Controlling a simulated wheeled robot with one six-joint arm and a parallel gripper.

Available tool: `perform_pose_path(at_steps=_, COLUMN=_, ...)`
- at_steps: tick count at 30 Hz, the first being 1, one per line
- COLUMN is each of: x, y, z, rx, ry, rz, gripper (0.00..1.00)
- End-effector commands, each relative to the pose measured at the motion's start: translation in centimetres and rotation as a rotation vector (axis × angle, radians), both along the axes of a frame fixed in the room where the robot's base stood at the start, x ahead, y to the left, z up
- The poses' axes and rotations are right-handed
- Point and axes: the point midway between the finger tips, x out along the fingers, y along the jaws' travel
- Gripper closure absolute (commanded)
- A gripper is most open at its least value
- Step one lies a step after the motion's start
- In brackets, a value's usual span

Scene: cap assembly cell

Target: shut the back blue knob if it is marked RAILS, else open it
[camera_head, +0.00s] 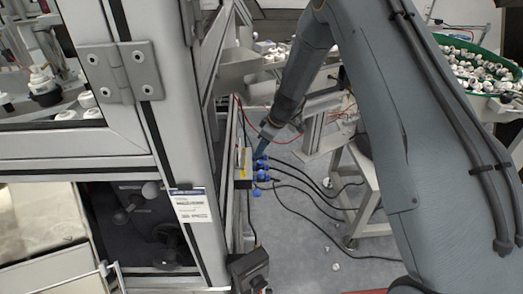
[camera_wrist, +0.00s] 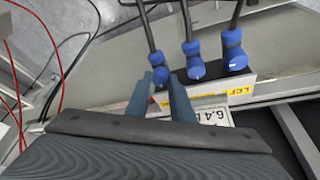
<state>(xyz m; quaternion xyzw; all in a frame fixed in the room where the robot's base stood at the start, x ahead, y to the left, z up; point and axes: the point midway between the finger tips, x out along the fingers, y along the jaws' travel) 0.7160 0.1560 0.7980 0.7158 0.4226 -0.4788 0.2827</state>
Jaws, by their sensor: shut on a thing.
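My gripper (camera_head: 260,152) reaches down to a row of blue knobs on the side of the cell. In the wrist view its two fingers (camera_wrist: 162,84) are shut on the leftmost blue knob (camera_wrist: 159,71), which is the farthest in the head view. A middle blue knob (camera_wrist: 193,62) and a right blue knob (camera_wrist: 233,53) stand beside it, free of the fingers. A yellow label (camera_wrist: 238,91) below the right knob seems to start with LEF; its end is cut off. The marking of the held knob is hidden by the fingers, so I cannot read it.
Black cables run from the knobs across the grey floor (camera_head: 300,228). The cell's metal frame post (camera_head: 190,150) stands close left of the knobs. A small stand (camera_head: 368,185) is to their right. A green-rimmed bowl (camera_head: 480,75) of white caps is at upper right.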

Motion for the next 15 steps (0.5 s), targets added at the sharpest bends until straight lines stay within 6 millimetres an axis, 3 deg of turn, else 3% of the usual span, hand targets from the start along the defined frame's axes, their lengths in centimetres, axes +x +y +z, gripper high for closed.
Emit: perform_pose_path(at_steps=15, x=-0.29, y=0.16, z=-0.02, rx=-0.002, ry=0.0, rz=-0.38, gripper=1.0)
